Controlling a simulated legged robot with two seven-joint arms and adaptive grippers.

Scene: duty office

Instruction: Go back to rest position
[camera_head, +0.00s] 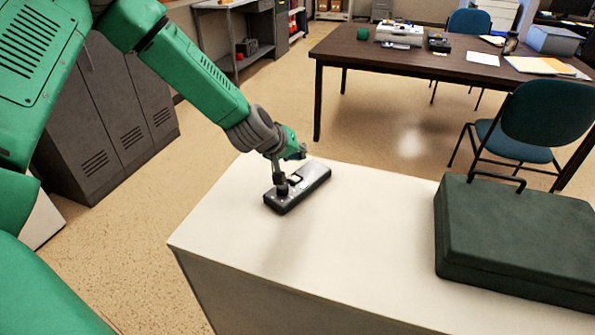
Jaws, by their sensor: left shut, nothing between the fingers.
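My left gripper (281,186) hangs from the green arm that comes in from the left. It points down at the near end of a flat black device (315,178) on the pale counter (255,260). Its fingers look shut with nothing held. The fingertips overlap the device in the picture, and I cannot tell whether they touch it. My right gripper is not in view.
A dark green case (515,235) with a handle lies on the counter's right side. The counter between is clear. Beyond stand a brown desk (440,65) with office items and a teal chair (545,115). Grey lockers (110,120) stand at the left.

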